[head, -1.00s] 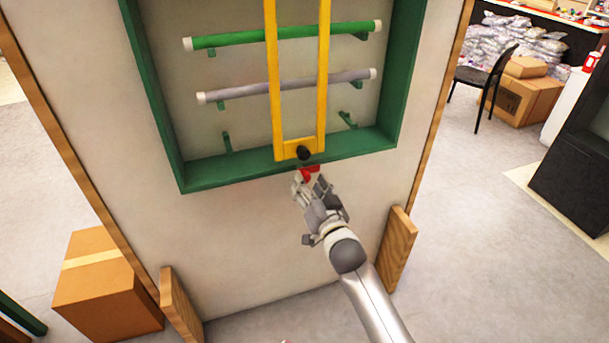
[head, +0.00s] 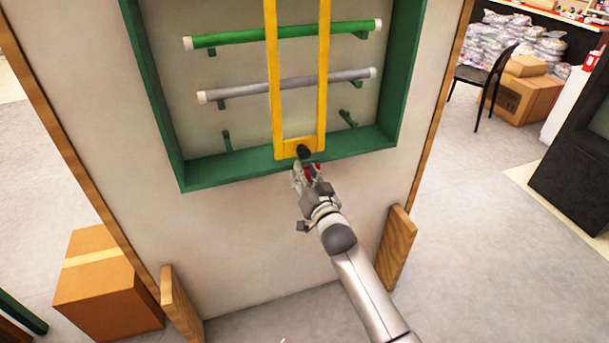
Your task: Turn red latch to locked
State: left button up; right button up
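My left gripper is not in view.
A green bar (head: 235,39) and a grey bar (head: 240,89) lie across brackets behind the yellow frame. Wooden feet (head: 396,246) flank the panel. A cardboard box (head: 105,290) stands at lower left. Floor at right is clear up to a black chair (head: 484,80).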

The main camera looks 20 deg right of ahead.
jog(key=shift+c, duration=1.2)
jog(key=shift+n, duration=0.3)
jog(key=n, duration=0.3)
jog(key=shift+n, duration=0.3)
jog(key=n, duration=0.4)
jog(key=shift+a+n+p, duration=0.1)
jog(key=shift+n+p, duration=0.2)
jog(key=shift+p, duration=0.05)
jog(key=n, duration=0.9)
jog(key=shift+f, duration=0.1)
jog(key=shift+n, duration=0.3)
